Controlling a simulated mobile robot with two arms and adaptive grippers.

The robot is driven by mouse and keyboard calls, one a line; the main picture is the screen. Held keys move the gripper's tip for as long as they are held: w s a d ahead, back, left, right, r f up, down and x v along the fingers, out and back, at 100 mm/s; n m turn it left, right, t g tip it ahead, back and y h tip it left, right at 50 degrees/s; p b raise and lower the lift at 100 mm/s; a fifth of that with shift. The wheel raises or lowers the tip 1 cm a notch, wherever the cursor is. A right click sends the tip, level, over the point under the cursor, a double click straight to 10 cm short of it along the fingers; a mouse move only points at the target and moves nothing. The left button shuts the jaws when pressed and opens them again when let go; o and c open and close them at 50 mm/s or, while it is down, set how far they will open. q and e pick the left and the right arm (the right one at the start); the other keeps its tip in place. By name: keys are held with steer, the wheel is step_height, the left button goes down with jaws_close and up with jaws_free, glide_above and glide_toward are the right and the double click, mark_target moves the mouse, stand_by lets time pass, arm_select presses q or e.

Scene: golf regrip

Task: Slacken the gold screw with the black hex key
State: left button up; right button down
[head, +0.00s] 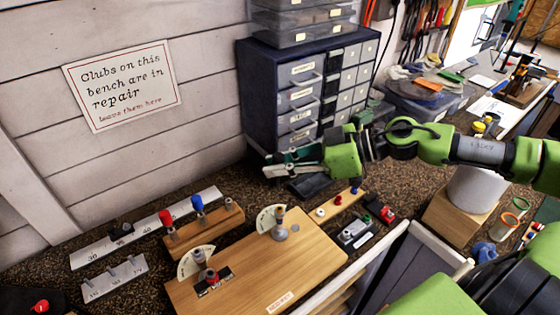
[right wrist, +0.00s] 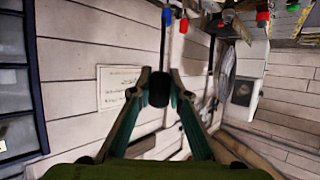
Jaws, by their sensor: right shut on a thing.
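Below the gripper in the head view, a wooden board (head: 248,264) bears two posts with pale dials. The rear post (head: 280,225) has a brownish-gold top, perhaps the gold screw. The front post (head: 199,256) stands by a black and red piece. My left gripper is not in view.
A wooden stand (head: 212,235) holds a red-handled tool (head: 166,218) and a blue-handled tool (head: 197,203). Left of it lie metal plates with numbers. The drawer cabinet (head: 262,85) stands behind.

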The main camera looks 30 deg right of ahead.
steer(key=shift+d, duration=0.15)
steer(key=shift+f+b, duration=0.3)
step_height(320, 180, down, 5)
steer(key=b, duration=0.5)
steer(key=shift+f, duration=0.1)
steer(key=shift+b, duration=0.45)
stand_by(1.2)
steer(key=shift+f+b, duration=1)
steer(key=c, duration=1.8)
jaws_free()
steer(key=shift+c, duration=0.2)
